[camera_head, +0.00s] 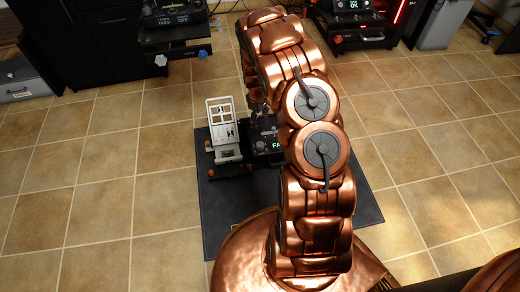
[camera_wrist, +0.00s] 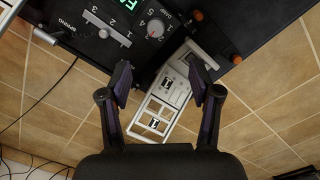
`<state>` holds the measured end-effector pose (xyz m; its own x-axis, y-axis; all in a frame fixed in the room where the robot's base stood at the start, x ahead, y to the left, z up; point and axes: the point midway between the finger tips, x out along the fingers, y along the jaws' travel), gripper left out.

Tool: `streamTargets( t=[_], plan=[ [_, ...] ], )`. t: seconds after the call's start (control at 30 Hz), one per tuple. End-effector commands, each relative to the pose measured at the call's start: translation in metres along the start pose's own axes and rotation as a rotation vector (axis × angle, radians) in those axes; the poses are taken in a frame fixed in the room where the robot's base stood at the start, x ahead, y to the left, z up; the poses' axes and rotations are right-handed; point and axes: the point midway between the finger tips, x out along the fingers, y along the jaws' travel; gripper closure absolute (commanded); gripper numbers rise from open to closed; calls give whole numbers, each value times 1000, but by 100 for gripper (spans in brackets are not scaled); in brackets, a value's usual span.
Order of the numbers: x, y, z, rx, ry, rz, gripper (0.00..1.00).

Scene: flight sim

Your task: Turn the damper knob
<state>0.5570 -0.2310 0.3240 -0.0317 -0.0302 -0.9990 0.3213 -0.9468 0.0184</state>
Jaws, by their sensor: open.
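In the wrist view, a round grey dial knob (camera_wrist: 155,27) with numbers around it sits on a black device (camera_wrist: 85,20). The knob lies beyond the fingertips, near the top of the view, and no contact shows. In the head view, the black device (camera_head: 262,136) with green text is partly hidden behind my copper arm, and my gripper is mostly hidden there.
A slider (camera_wrist: 103,33) and orange knobs (camera_wrist: 237,59) are near the dial. A dark mat (camera_head: 225,225) lies on the tiled floor.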

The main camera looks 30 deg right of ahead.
Motion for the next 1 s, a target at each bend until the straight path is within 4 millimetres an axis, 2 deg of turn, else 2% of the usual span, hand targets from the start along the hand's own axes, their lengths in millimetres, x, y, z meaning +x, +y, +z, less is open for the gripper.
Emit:
streamTargets(
  t=[0.03, 0.2, 0.3, 0.67, 1.0],
  plan=[
    [33, 2, -2, -10, 4, -7, 37],
    [83, 9, -9, -42, 27, -15, 37],
    [98, 11, -10, -53, 34, -17, 37],
    [124, 11, -12, -59, 39, -19, 37],
    [172, 11, -15, -58, 41, -16, 37]
  ],
)
